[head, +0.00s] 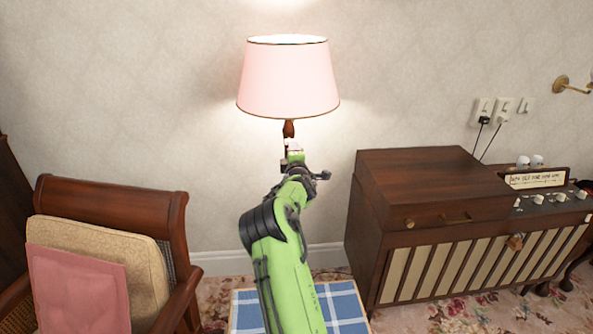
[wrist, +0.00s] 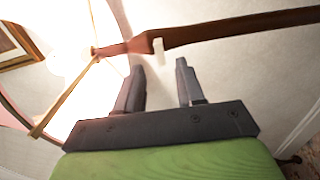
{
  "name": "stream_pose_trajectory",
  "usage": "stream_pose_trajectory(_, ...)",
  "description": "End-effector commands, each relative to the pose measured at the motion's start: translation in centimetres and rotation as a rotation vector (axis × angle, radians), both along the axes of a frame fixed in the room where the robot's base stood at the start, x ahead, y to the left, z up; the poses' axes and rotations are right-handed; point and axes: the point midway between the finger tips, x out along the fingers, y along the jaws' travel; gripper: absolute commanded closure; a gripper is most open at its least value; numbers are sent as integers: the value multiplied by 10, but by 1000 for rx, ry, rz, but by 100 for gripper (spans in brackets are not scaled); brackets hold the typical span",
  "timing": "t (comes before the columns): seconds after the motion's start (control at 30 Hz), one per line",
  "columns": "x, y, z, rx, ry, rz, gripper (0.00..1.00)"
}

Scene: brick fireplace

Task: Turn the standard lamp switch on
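The standard lamp has a pink shade (head: 289,80), which glows, and light falls on the wall around it. Its dark wooden pole (head: 288,129) shows just under the shade; my arm hides the lower part. In the wrist view the pole (wrist: 235,28) runs across the top, beyond the fingertips. A small pale piece (wrist: 159,50) sits by the pole, ahead of the gap between my fingers; it may be the switch. My gripper (head: 294,150) is in front of the pole below the shade. In the wrist view my gripper (wrist: 160,76) has its fingers apart with nothing between them.
A wooden armchair (head: 110,200) with a beige cushion and a pink cloth stands at left. A dark wooden cabinet (head: 430,195) stands at right, with sockets (head: 483,110) on the wall above. A blue checked surface (head: 345,305) lies below my arm. Patterned carpet shows between them.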

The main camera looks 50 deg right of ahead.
Motion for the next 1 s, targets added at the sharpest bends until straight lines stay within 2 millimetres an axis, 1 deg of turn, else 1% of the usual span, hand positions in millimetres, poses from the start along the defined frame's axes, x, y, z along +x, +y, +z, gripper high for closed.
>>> stream_pose_trajectory(0.4,-61,52,1,1,0,-1,62)
stream_pose_trajectory(0.5,-73,61,1,0,1,-1,62)
stream_pose_trajectory(0.63,-79,67,0,1,1,-1,62)
stream_pose_trajectory(1.0,-80,67,0,0,1,-1,62)
